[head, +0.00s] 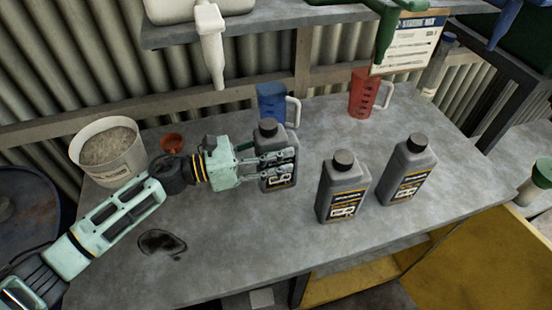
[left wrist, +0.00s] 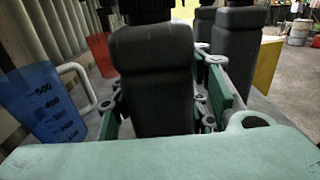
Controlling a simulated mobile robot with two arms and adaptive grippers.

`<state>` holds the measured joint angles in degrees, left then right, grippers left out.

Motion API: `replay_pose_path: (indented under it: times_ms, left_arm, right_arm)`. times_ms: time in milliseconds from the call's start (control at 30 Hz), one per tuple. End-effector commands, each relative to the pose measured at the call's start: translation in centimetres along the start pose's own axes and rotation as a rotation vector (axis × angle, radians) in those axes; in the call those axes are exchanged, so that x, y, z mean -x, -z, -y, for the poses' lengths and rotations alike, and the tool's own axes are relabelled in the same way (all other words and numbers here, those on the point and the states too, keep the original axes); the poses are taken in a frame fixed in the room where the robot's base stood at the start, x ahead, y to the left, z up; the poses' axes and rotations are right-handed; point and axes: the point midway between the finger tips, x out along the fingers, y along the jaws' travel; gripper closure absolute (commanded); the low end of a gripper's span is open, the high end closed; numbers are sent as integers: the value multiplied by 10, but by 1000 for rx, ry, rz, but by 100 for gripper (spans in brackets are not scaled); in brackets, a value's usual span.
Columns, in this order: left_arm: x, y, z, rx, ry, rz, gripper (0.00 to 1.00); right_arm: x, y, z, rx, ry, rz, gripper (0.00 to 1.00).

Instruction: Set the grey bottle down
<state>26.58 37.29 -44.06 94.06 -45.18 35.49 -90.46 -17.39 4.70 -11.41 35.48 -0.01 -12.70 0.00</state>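My right gripper is not in view.
Two more grey bottles (head: 342,190) (head: 408,172) stand to the right. A blue jug (head: 271,102) is just behind the held bottle, and a red jug (head: 362,93) farther right. A white bucket (head: 108,153) and small red funnel (head: 172,143) stand left. The front-left bench is clear except for a dark stain.

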Motion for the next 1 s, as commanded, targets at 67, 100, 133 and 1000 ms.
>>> replay_pose_path:
  times_ms: [67,100,133,1000]
  left_arm:
    - [0,0,0,0,-1,0,69]
    - [0,0,0,0,-1,0,73]
    - [0,0,0,0,-1,0,75]
    - [0,-7,-1,-3,0,6,100]
  right_arm:
    - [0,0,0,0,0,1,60]
    - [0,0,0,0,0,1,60]
    - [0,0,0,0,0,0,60]
    - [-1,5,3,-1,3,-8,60]
